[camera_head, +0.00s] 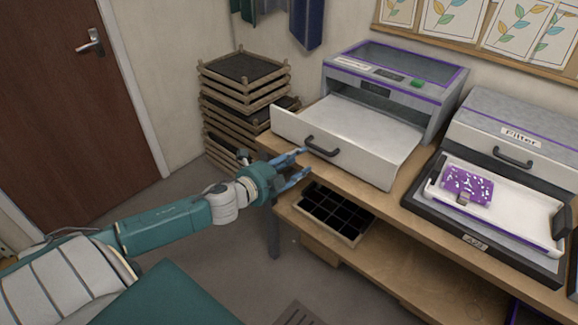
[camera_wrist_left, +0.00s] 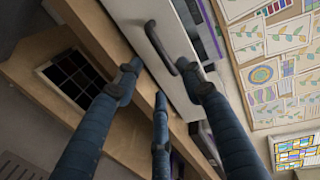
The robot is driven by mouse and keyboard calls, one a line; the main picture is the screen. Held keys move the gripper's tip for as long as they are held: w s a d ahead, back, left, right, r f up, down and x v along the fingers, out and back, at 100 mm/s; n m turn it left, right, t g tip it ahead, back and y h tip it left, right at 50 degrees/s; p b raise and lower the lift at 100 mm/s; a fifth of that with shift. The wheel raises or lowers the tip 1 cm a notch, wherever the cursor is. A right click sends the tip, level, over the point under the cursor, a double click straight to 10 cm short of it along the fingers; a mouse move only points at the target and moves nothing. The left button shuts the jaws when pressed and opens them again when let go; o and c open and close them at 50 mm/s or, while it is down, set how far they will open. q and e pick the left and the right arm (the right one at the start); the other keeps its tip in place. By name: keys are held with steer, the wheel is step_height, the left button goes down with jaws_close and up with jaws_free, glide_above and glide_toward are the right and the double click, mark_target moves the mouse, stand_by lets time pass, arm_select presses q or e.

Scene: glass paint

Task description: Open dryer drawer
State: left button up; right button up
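The dryer (camera_head: 425,105) is a grey box with purple trim and a green button on the bench. Its white drawer (camera_head: 380,135) is pulled out toward me and looks empty. The dark drawer handle (camera_head: 322,146) is on the drawer front; it also shows in the left wrist view (camera_wrist_left: 158,46). My left gripper (camera_head: 300,166) is just in front of and below the handle. In the left wrist view its blue fingers (camera_wrist_left: 160,82) are spread apart, with the handle beyond their tips and nothing held. My right gripper is in neither view.
A unit labelled Filter (camera_head: 525,125) stands to the right, with a white tray (camera_head: 535,205) out and a purple patterned piece (camera_head: 467,187) on it. A black compartment tray (camera_head: 335,212) is on the lower shelf. Stacked wooden racks (camera_head: 240,85) stand left of the bench.

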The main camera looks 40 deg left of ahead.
arm_select(q)
steer(key=shift+v, duration=1.85)
steer(key=s+a+f+n+g+y, duration=0.1)
steer(key=s+a+f+n, duration=0.15)
steer(key=f, duration=0.45)
steer(key=s+a+f+n+g+y, duration=0.1)
steer(key=s+a+f+n+g, duration=0.15)
steer(key=f, duration=0.55)
steer(key=s+a+f+n+g+y, duration=0.1)
steer(key=s+a+f+n, duration=0.15)
steer(key=f, duration=0.45)
steer(key=s+d+f+n+g, duration=0.1)
steer(key=s+f+n+g, duration=0.1)
steer(key=s+f, duration=0.45)
steer(key=s+d+f+n+g, duration=0.1)
steer(key=s+f, duration=0.3)
steer(key=f, duration=0.6)
steer(key=s+d+f+n+g, duration=0.2)
steer(key=s+d+f, duration=0.4)
steer(key=s, duration=0.4)
steer(key=s+d+f+n+g+h, duration=0.1)
steer(key=s+d+f+n+g, duration=0.1)
steer(key=s+d+f, duration=0.4)
steer(key=s+d+f+n+g, duration=0.2)
steer(key=s+d+f, duration=0.5)
steer(key=s, duration=0.7)
steer(key=shift+d+g+h, duration=0.3)
steer(key=shift+d+g, duration=0.25)
steer(key=shift+d, duration=0.4)
